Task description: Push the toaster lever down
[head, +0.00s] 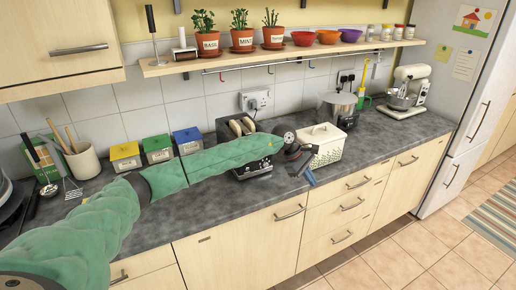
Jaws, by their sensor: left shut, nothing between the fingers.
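I cannot make out the lever. My left gripper (304,170) is past the toaster's right side, pointing down over the counter beside the cream bin. It is shut and empty, and appears apart from the toaster. My right gripper is not in view.
Yellow, green and blue boxes (158,149) stand left of the toaster. A shelf (280,57) with plants hangs above. The front counter is mostly clear.

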